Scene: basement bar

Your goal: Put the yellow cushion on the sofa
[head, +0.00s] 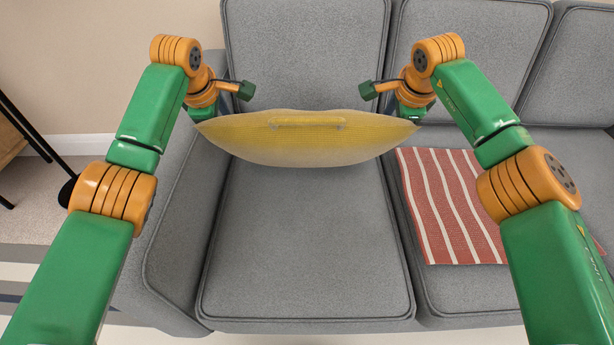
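The yellow cushion (300,148) is seen nearly edge-on above the left seat of the grey sofa (305,245), close to its backrest. A raised yellow strip runs along its upper side. Its ends reach over the armrest side and the neighbouring seat. I cannot tell whether its underside touches the sofa. My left gripper (240,90) is at the cushion's left end and my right gripper (373,90) at its right end. One green-tipped finger of each shows above the cushion's far edge. The other fingers are hidden, so their grip is unclear.
A red-and-white striped cloth (450,205) lies on the seat to the right. The sofa's left armrest (175,225) is below my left arm. A dark-legged piece of furniture (25,130) stands at the far left. The front of the left seat is clear.

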